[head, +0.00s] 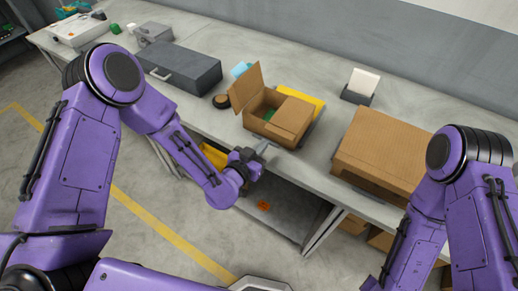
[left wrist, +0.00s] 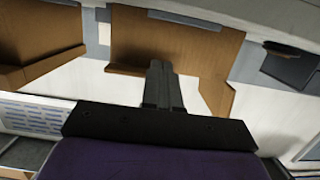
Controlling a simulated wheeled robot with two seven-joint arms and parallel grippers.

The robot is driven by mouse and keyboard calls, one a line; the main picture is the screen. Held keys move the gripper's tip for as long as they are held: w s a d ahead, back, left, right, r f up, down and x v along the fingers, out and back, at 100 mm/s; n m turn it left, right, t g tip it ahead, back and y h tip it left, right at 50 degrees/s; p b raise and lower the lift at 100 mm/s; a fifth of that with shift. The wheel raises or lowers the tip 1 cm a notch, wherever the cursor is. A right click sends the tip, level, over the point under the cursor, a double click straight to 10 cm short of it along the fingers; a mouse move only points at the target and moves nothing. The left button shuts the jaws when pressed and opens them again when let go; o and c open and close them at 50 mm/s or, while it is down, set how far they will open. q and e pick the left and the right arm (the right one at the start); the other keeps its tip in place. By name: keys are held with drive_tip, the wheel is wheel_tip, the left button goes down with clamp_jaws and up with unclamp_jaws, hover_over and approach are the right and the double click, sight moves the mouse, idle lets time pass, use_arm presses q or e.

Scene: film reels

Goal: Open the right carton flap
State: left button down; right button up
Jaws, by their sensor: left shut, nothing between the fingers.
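The small brown carton (head: 258,126) stands on the workbench, mid-picture in the head view. Its left flap (head: 246,88) stands up and its right flap (head: 293,114) lies over the right part of the opening. A bit of green shows inside. My left gripper (head: 262,149) is shut and empty, just in front of the carton's near side and low beside it. In the left wrist view my fingers (left wrist: 162,84) are together before brown cardboard (left wrist: 190,45); whether they touch it I cannot tell. My right arm shows at the right, but its gripper is out of view.
A large brown box (head: 385,145) stands to the right on the workbench (head: 318,165).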

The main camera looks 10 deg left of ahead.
sight(277, 125)
use_arm(q)
drive_tip(key=shift+r+x, duration=0.2)
drive_tip(key=shift+x, duration=0.75)
drive_tip(key=shift+r+x, duration=0.2)
drive_tip(key=shift+x, duration=0.7)
drive_tip(key=shift+w, duration=0.1)
drive_tip(key=shift+a, duration=0.1)
drive_tip(key=shift+r, duration=0.1)
drive_tip(key=shift+s+d+r+p, duration=0.15)
drive_tip(key=shift+r+p, duration=0.35)
drive_tip(key=shift+r, duration=0.25)
drive_tip(key=shift+s+d+r+p, duration=0.2)
drive_tip(key=shift+r+p, duration=0.3)
drive_tip(key=shift+r, duration=0.3)
